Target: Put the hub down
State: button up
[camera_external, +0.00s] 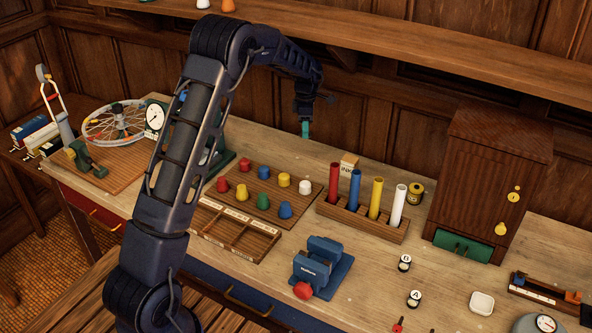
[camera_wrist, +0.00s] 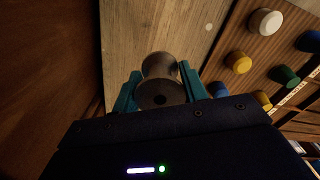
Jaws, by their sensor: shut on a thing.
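My gripper (camera_external: 305,128) is up at the back of the workbench, above the bench top, its teal fingers pointing down. In the wrist view my gripper (camera_wrist: 158,92) is shut on a grey, spool-shaped hub (camera_wrist: 160,68) with a dark hole in its near end. One teal finger is on each side of it. I cannot make out the hub in the outside view. The workbench top (camera_external: 395,262) is pale wood; the wrist view shows it (camera_wrist: 180,25) beyond the hub.
A board of coloured knobs (camera_external: 250,170) and a rack of coloured tubes (camera_external: 345,215) stand below and near my gripper. A shelf (camera_external: 400,50) runs above the back.

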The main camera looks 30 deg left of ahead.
aim_at(307, 160)
jog(key=shift+s+d+f, duration=0.1)
jog(key=shift+d+f, duration=0.1)
jog(key=shift+d, duration=0.25)
jog(key=shift+f, duration=4.8)
jog(key=shift+f, duration=0.15)
jog(key=o, duration=1.1)
jog(key=shift+c, duration=0.2)
notch_tip(307, 160, up, 8)
jog(key=shift+f, duration=0.2)
jog(key=shift+r, duration=0.1)
